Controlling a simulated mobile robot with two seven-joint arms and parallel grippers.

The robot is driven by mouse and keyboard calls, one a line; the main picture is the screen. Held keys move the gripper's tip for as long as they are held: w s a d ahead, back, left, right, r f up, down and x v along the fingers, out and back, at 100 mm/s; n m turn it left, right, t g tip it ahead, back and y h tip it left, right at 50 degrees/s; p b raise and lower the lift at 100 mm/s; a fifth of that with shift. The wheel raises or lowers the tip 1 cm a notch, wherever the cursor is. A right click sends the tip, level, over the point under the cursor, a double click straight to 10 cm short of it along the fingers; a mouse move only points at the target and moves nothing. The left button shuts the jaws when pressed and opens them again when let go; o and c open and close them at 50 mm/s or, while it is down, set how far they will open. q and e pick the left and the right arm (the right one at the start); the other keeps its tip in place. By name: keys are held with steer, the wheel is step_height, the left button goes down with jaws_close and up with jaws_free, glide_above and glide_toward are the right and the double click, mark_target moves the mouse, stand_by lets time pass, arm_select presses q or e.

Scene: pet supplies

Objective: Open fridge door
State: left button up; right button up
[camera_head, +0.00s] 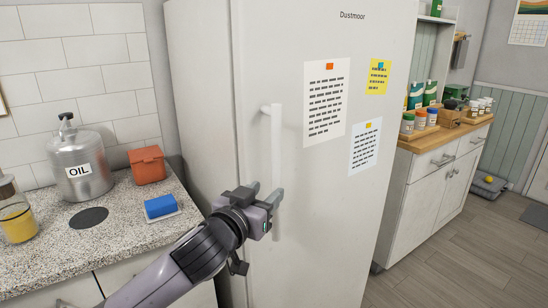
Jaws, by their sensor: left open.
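A white fridge (290,240) stands upright in the middle of the head view, with its door shut. Its white vertical handle (275,135) is on the left part of the door front. My left gripper (266,192) reaches in from the lower left and is open at the lower part of the handle. The handle's lower end passes by the fingers; I cannot tell whether they touch it. My right gripper is not in view.
A speckled counter (120,240) at left holds an oil canister (80,165), an orange box (147,164) and a blue sponge (160,206). Papers hang on the door. A wooden-topped cabinet (435,150) stands at right, with open floor (460,262) before it.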

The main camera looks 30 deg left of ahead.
mark_target(274, 162)
arm_select(q)
steer(key=r, duration=0.3)
steer(key=shift+w+a+r+n+t+y, duration=0.25)
steer(key=shift+w+r+n+t+y, duration=0.05)
steer(key=shift+w+r+n+y, duration=0.1)
steer(key=shift+w+r, duration=0.15)
steer(key=w, duration=0.2)
steer(key=w+a+p, duration=0.1)
steer(key=w, duration=0.1)
steer(key=shift+w+a, duration=0.1)
steer(key=shift+w, duration=0.25)
steer(key=shift+w+a+p, duration=0.1)
steer(key=shift+w+p, duration=0.25)
steer(key=shift+w, duration=0.5)
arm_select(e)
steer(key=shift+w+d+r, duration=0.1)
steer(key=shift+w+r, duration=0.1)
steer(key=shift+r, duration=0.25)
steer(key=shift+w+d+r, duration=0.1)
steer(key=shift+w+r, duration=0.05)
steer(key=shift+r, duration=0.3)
arm_select(q)
jaws_close()
